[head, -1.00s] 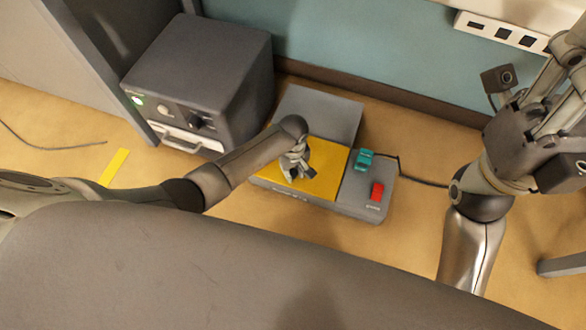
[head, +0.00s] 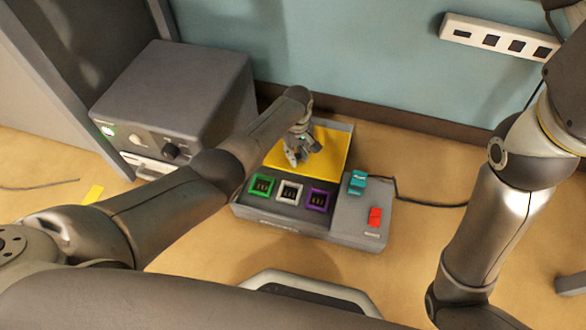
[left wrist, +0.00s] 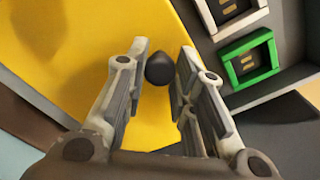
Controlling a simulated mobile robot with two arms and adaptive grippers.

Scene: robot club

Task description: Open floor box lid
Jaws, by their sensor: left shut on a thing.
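The floor box (head: 345,213) is a low grey box on the floor near the wall. Its flat yellow lid (head: 335,152) lies over the back part; the lid also fills much of the left wrist view (left wrist: 60,50). The front part is uncovered and shows a green socket (head: 262,186), a white socket (head: 290,192) and a purple socket (head: 318,199). My left gripper (head: 296,158) is over the lid, shut on its small dark knob (left wrist: 160,68). My right gripper is out of view; only its arm shows at the right.
A teal switch (head: 357,182) and a red switch (head: 375,216) sit on the box's right part, with a cable running right. A grey cabinet-like unit (head: 185,85) stands at left. A power strip (head: 500,38) is on the wall.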

